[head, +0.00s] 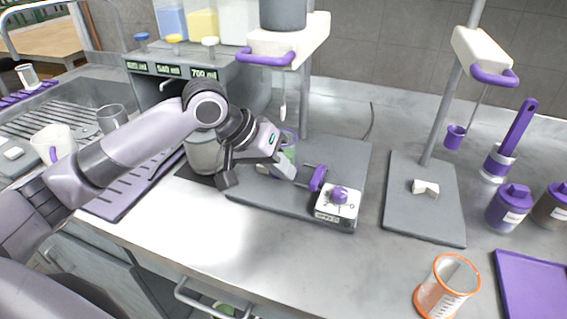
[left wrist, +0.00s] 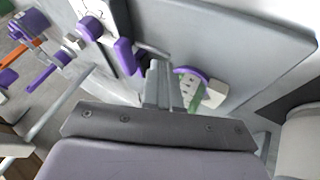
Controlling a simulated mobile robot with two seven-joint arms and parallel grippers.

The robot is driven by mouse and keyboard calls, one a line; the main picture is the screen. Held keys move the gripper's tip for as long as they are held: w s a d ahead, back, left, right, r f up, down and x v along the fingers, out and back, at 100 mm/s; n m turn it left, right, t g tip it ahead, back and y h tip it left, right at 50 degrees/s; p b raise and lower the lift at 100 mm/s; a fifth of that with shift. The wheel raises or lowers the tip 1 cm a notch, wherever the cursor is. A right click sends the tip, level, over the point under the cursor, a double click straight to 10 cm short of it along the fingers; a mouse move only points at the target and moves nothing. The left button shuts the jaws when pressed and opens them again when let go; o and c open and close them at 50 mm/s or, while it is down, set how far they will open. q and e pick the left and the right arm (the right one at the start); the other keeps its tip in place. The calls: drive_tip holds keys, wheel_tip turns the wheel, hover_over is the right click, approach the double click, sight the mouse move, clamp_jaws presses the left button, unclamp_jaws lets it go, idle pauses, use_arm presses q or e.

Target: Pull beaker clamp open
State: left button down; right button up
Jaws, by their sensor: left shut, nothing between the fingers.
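The clamp's purple handle (head: 318,178) stands on the grey stand base (head: 245,190), in the middle of the head view. In the left wrist view the purple handle (left wrist: 125,57) is just left of my fingertips. My left gripper (head: 289,172) is shut and empty, beside the handle on its left; I cannot tell whether they touch. The shut fingers (left wrist: 159,68) also show in the left wrist view. A greenish beaker with purple parts (head: 289,150) is partly hidden behind my gripper. My right gripper is not in view.
A white control box with a purple knob (head: 338,203) sits at the base's front corner. A second stand base (head: 425,215) is to the right. An orange-rimmed beaker (head: 447,288) stands near the front edge. The counter front (head: 250,250) is clear.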

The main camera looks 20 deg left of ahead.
use_arm(q)
drive_tip(key=v, duration=1)
drive_tip(key=shift+a, duration=0.35)
drive_tip(key=shift+s, duration=0.1)
